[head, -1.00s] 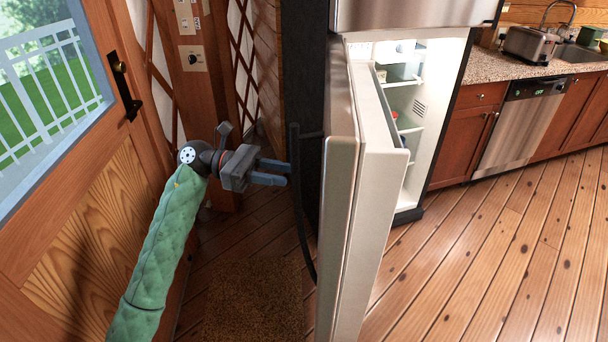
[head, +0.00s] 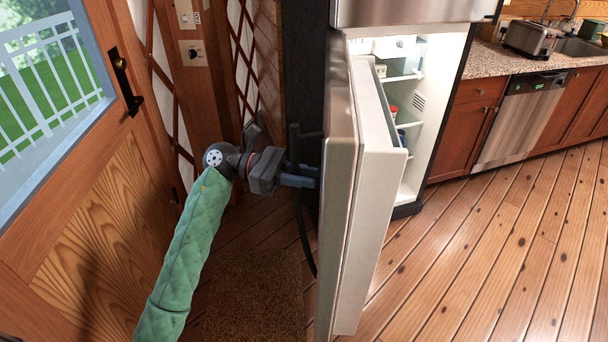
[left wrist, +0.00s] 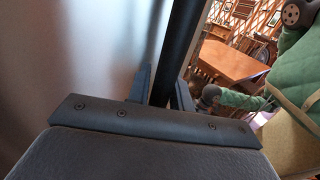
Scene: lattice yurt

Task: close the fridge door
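The fridge door (head: 340,200) stands wide open, its steel outer face to the left and its pale inner panel to the right. A dark vertical bar handle (head: 307,245) runs along its outer face. My left gripper (head: 308,177) is at this handle, its fingers pointing right towards the door. In the left wrist view the handle (left wrist: 183,50) passes between the two separated fingers (left wrist: 160,92), close beside the door's grey face (left wrist: 70,60). I see no firm grip on it. The lit fridge interior (head: 425,110) shows shelves.
A wooden door with a window (head: 110,190) stands close on the left of my left arm. A brown mat (head: 255,300) lies on the floor below. Kitchen cabinets with a dishwasher (head: 520,120) are at the right. The plank floor right of the fridge door is clear.

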